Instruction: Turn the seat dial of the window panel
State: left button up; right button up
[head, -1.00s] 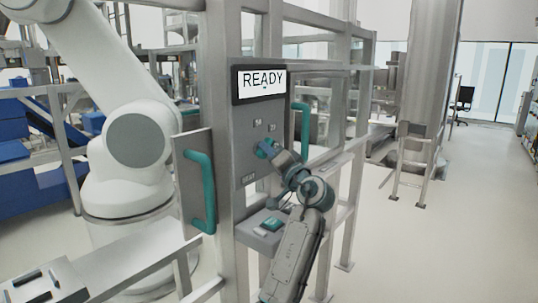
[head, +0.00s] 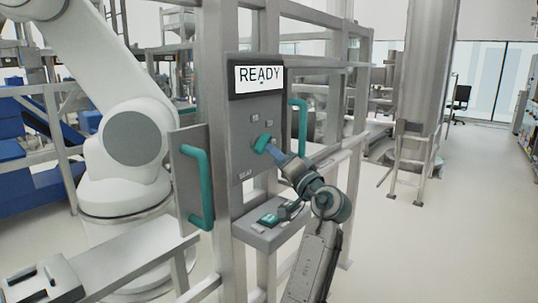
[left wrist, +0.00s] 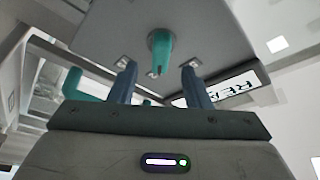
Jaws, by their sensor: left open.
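The grey window panel (head: 240,135) stands upright on a metal frame, with a screen (head: 260,76) reading READY. The teal dial (head: 262,143) sticks out of the panel's face, above a small label reading SEAT. In the left wrist view the dial (left wrist: 160,48) is straight ahead, in line with the gap between the fingers. My left gripper (head: 276,153) is just in front of the dial, to its right in the head view. Its two blue fingers are open, one on each side of the dial's line, with nothing between them (left wrist: 159,75). My right gripper is not in view.
A teal handle (head: 200,188) is left of the panel and another (head: 299,130) right of it. A white robot arm (head: 125,135) stands behind left. The floor at right is clear.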

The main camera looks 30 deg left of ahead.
pick_arm(q)
jog(key=shift+b+v, duration=0.4)
jog(key=shift+v, duration=2.3)
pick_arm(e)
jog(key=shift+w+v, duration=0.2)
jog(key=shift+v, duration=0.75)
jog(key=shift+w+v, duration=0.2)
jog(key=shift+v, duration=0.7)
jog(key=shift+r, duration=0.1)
